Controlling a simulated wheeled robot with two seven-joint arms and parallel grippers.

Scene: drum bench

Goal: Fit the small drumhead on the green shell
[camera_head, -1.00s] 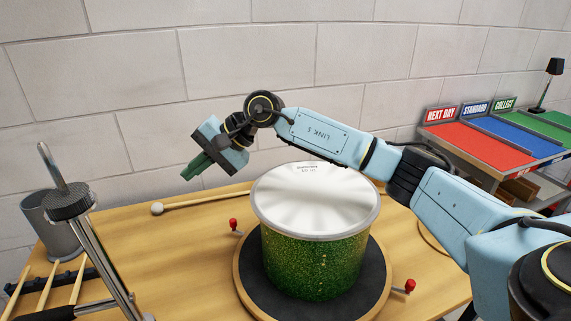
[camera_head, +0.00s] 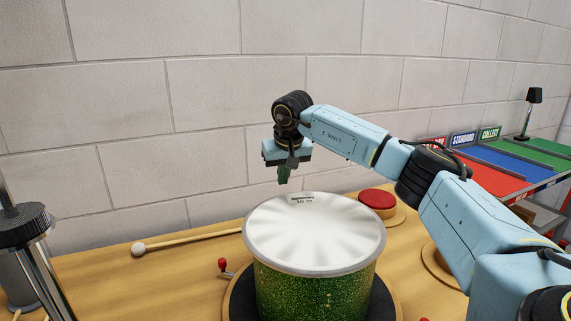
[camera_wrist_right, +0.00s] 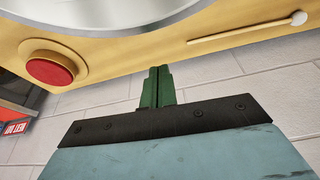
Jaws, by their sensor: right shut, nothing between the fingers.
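The green sparkly shell (camera_head: 315,292) stands upright on a dark round pad on the bench. A white drumhead (camera_head: 312,232) with a small printed label lies across its top, its rim sitting around the shell's upper edge. It looks level in the head view. My right gripper (camera_head: 284,180) hangs above and behind the drum's far edge, fingers pointing down, shut and empty, apart from the drumhead. Its green fingers (camera_wrist_right: 157,87) show together in the right wrist view, where the drum's rim (camera_wrist_right: 110,28) crosses the top. My left gripper is not in view.
A red push button (camera_head: 377,199) on a round wooden base is behind the drum to the right. A mallet (camera_head: 185,242) lies at the back left. A red-handled clamp (camera_head: 222,265) stands beside the pad. Coloured trays (camera_head: 510,160) stand far right.

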